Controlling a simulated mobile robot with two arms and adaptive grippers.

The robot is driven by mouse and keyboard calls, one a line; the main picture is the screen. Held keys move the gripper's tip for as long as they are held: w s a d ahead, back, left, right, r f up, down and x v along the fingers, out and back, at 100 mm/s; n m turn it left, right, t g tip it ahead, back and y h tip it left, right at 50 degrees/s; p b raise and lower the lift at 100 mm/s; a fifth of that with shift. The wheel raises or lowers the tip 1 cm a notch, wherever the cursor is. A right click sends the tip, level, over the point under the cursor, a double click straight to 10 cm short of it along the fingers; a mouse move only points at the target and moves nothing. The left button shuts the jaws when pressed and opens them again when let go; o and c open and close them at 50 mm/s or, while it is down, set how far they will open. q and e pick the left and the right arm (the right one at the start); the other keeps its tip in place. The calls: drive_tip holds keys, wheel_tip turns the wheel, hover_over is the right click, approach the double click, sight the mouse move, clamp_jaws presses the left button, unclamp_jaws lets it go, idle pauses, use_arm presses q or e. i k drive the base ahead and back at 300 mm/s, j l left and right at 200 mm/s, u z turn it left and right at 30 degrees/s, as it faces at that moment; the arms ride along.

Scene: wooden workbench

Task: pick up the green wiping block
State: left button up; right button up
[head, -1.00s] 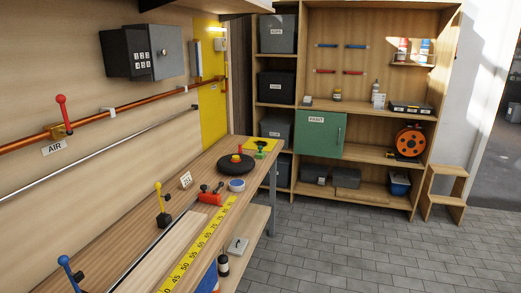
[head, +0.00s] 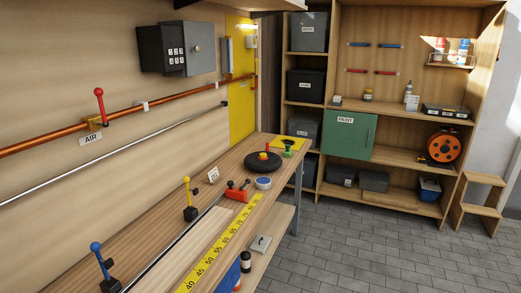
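A small green object (head: 288,146), apparently the green wiping block, is at the far end of the workbench. Neither of my grippers shows in the head view.
The workbench (head: 226,165) also holds a red clamp-like tool (head: 238,195), a round tin (head: 263,183), a yellow measuring strip (head: 220,250), and yellow (head: 187,186) and blue (head: 96,247) levers. Shelves with a green cabinet (head: 350,135) stand behind.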

sight(288, 153)
drive_tip(key=i+l+u, duration=0.8)
drive_tip(key=l, duration=0.15)
drive_tip(key=i+l, duration=0.15)
drive_tip(key=l, duration=0.25)
drive_tip(key=i+l+u, duration=0.1)
drive_tip(key=l, duration=0.25)
drive_tip(key=i+l, duration=0.2)
drive_tip(key=l, duration=0.2)
drive_tip(key=i+l+u, duration=0.1)
drive_tip(key=l, duration=0.3)
drive_tip(key=i+l, duration=0.2)
drive_tip(key=l, duration=0.25)
drive_tip(key=i+l, duration=0.15)
drive_tip(key=l, duration=0.25)
drive_tip(key=u, duration=0.05)
